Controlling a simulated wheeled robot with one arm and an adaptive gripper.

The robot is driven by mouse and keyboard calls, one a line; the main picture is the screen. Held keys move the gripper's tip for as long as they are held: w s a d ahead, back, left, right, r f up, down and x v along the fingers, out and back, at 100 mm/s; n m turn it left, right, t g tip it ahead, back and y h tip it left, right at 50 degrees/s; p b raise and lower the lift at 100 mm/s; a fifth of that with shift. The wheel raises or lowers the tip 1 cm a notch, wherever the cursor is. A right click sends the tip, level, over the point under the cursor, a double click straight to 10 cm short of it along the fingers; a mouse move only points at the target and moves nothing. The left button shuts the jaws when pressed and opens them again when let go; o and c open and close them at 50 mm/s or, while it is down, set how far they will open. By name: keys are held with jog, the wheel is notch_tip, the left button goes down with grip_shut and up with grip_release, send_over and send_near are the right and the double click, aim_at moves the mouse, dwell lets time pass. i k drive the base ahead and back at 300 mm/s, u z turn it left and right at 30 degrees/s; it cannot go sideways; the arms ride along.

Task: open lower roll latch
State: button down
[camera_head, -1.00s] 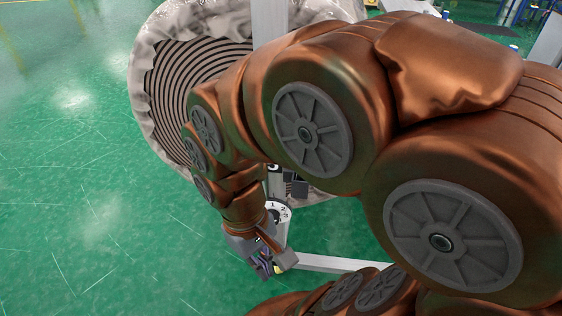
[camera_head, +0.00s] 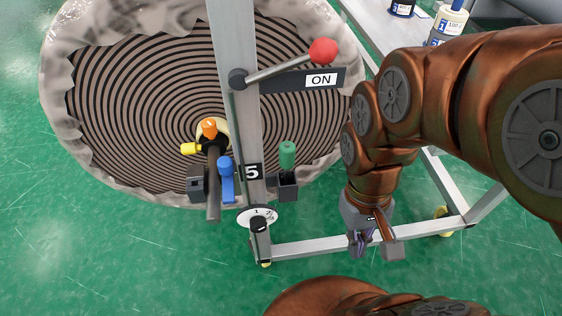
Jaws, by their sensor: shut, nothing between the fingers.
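A large wrapped roll (camera_head: 140,120) with dark and light spiral rings stands behind a grey metal post (camera_head: 235,60). Near the roll's core, a bar carries an orange knob (camera_head: 209,127) and a yellow knob (camera_head: 191,148). A blue handle (camera_head: 226,178) and a green handle (camera_head: 287,155) sit on black mounts either side of the post. I cannot tell which part is the lower roll latch. My gripper (camera_head: 364,243) is shut and empty, pointing down at the right of the post, apart from all these parts.
A red-balled lever (camera_head: 322,51) rises over an "ON" plate. A white numbered dial (camera_head: 257,217) is low on the post. A grey floor beam (camera_head: 320,245) runs past my gripper. A bench (camera_head: 385,22) with containers is at upper right. Green floor is clear at left.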

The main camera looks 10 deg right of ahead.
aim_at(225, 163)
jog(key=z, duration=0.1)
jog(key=k, duration=0.85)
jog(key=u, duration=1.85)
